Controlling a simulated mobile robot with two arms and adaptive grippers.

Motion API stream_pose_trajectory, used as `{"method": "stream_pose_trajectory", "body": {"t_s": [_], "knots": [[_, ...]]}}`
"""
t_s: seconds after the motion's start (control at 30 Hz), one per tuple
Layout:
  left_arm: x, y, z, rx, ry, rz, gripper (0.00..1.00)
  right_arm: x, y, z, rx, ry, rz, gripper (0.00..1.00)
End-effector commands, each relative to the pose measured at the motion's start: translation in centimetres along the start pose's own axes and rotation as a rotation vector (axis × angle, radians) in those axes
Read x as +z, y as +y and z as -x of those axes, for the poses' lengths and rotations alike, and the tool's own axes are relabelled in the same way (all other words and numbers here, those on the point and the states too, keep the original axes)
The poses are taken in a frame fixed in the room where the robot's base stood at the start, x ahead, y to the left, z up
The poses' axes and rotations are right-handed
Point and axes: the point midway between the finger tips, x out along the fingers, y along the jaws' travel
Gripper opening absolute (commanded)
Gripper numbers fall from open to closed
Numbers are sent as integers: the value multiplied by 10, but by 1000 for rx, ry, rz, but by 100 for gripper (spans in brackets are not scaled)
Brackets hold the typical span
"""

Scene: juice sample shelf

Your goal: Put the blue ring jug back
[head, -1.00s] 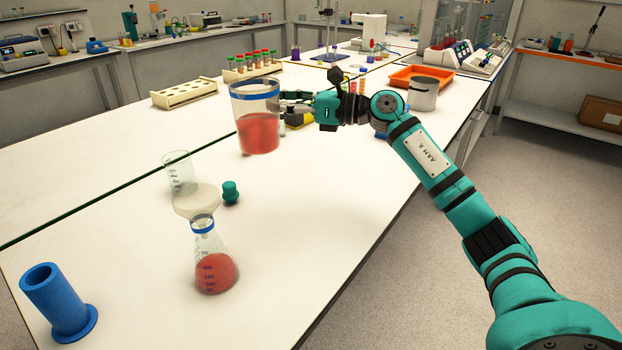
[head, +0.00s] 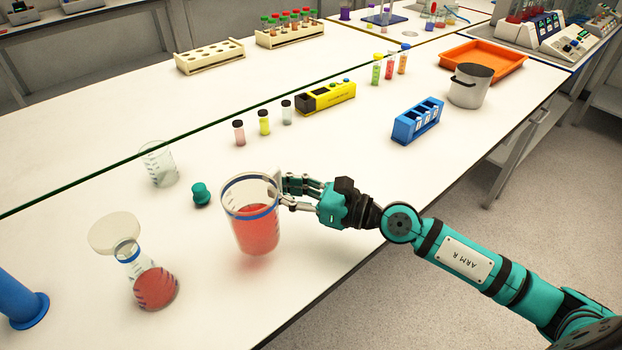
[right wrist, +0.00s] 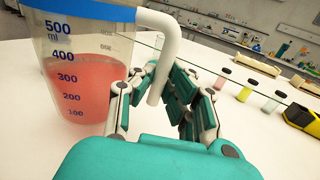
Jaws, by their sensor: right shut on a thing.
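The blue ring jug (head: 254,228) is a clear graduated jug with a blue band at its rim and red liquid inside. My right gripper (head: 286,190) is shut on its white handle, on the jug's right side. The jug is upright and seems to hang slightly above the white bench (head: 345,185). In the right wrist view the jug (right wrist: 85,85) stands at the left, and the fingers (right wrist: 160,90) close around the handle (right wrist: 166,50). My left gripper is not in view.
A conical flask (head: 155,288) with red liquid and a pale funnel (head: 115,232) stands left of the jug. A teal stopper (head: 201,195), a beaker (head: 160,167) and small vials (head: 264,124) are behind. A blue rack (head: 418,121) and a pot (head: 470,88) are further right.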

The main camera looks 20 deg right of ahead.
Motion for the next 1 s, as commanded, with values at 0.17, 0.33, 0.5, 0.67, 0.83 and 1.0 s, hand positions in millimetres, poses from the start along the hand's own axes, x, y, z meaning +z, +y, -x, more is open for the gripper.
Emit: {"method": "stream_pose_trajectory", "body": {"t_s": [0.17, 0.33, 0.5, 0.67, 0.83, 1.0], "knots": [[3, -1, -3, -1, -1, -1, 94, -1, 4, 1, 2, -2, 0, 0], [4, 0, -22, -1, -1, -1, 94, -4, -31, -4, -3, -4, -1, 0], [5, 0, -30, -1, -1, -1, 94, -3, -77, -9, -1, -8, -4, 0], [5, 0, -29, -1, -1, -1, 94, -3, -115, -13, 0, -4, -3, 0], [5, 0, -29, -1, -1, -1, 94, -4, -137, -15, 2, -3, -1, 0], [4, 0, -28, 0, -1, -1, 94, -4, -151, -17, 2, -4, -3, 0]]}}
